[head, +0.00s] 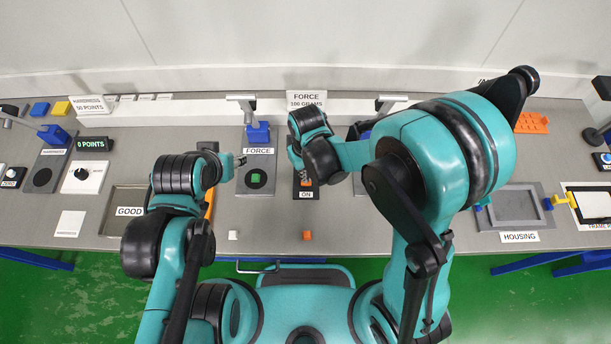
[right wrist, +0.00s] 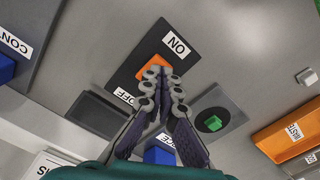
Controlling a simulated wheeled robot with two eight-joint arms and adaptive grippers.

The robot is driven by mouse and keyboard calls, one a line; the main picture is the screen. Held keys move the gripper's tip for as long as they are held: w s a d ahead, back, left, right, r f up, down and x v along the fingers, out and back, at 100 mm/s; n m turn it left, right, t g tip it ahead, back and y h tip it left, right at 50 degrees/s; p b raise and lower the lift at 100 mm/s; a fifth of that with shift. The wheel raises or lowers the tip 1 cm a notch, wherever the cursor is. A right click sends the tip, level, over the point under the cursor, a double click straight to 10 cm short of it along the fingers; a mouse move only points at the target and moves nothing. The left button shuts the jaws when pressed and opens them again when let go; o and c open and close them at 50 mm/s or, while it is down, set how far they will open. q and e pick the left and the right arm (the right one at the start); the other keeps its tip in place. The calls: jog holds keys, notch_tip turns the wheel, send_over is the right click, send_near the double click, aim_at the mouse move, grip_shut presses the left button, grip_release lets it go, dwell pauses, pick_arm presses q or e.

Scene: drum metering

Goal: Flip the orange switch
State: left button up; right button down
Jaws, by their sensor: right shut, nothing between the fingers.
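The orange switch (right wrist: 173,77) sits on a dark plate between the labels ON and OFF in the right wrist view. In the head view only a bit of it (head: 306,182) shows above the ON label, below my right wrist. My right gripper (right wrist: 160,74) is shut and empty, its fingertips over the switch and hiding part of it. I cannot tell whether they touch it, or which way it is set. My left gripper (head: 241,160) is beside the force station, too small to tell its opening.
The force station (head: 257,158) with a green block stands left of the switch plate. An orange bin (right wrist: 285,128) shows in the right wrist view. A white cube (head: 233,235) and an orange cube (head: 307,235) lie near the front edge. The bench between them is clear.

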jog(key=shift+f+b, duration=1)
jog(key=shift+f, duration=0.05)
dwell(0.5)
jog(key=shift+r+p, duration=2.55)
jog(key=shift+r, duration=1)
jog(key=shift+w+d+r+b, duration=0.1)
jog(key=shift+d+r+b, duration=0.1)
jog(key=shift+d+b, duration=0.2)
jog(key=s+d+r+m+t+b, duration=0.2)
jog(key=d+m+t+b, duration=0.1)
jog(key=d, duration=0.5)
jog(key=s+d+r+m+t+b, duration=0.3)
jog(key=d+b, duration=0.3)
jog(key=d, duration=0.3)
jog(key=shift+s+r+t, duration=0.2)
jog(key=shift+r+t, duration=0.05)
jog(key=shift+t, duration=0.35)
